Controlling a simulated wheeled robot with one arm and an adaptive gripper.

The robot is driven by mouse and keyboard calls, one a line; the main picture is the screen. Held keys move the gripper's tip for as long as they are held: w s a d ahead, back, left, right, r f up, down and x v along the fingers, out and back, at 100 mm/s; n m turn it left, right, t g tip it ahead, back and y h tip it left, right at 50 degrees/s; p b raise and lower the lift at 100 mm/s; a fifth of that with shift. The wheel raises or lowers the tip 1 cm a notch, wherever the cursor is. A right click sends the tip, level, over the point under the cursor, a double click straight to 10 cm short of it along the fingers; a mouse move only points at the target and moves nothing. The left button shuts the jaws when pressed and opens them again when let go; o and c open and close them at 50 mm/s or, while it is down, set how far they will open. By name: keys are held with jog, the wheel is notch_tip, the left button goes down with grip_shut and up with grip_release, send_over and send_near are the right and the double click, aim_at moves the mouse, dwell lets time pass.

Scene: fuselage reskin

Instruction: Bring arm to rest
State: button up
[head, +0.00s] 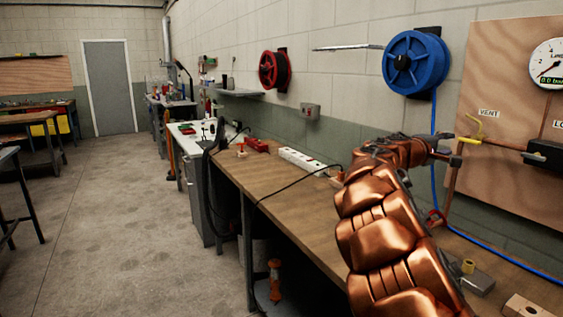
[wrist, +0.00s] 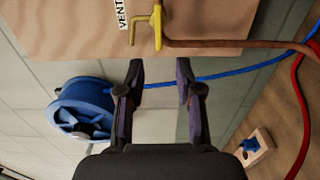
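My copper-coloured arm reaches up over the workbench (head: 300,205) in the head view. My gripper (head: 452,152) is near the wooden wall panel (head: 515,110), close to the yellow vent handle (head: 482,128). In the wrist view my gripper (wrist: 160,72) is open, its two dark fingers apart with nothing between them. The yellow handle (wrist: 156,28) and a copper pipe (wrist: 205,44) lie just beyond the fingertips. I see no contact with them in the wrist view.
A blue hose reel (head: 415,63) hangs on the wall, its blue hose (head: 434,130) running down past the bench. A red reel (head: 274,70), a power strip (head: 305,160) and black cable are further back. A gauge (head: 548,65) sits on the panel.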

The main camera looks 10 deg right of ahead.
aim_at(462, 140)
jog(key=shift+x, duration=5.1)
jog(key=shift+r, duration=0.1)
